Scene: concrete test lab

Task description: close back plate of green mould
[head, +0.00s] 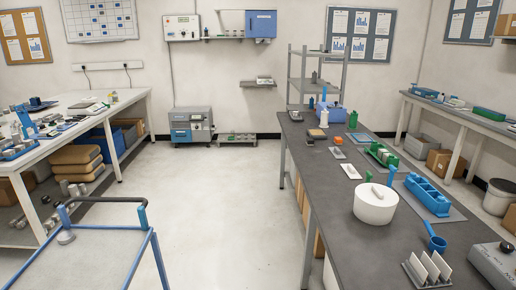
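A green mould-like block (383,153) with pale parts in or beside it lies on the dark bench (335,205) at the right. It is small and far off, and I cannot tell its back plate or whether that is open or shut. Neither of my grippers shows in the head view.
A blue-framed cart (98,250) stands at lower left. The middle floor is clear.

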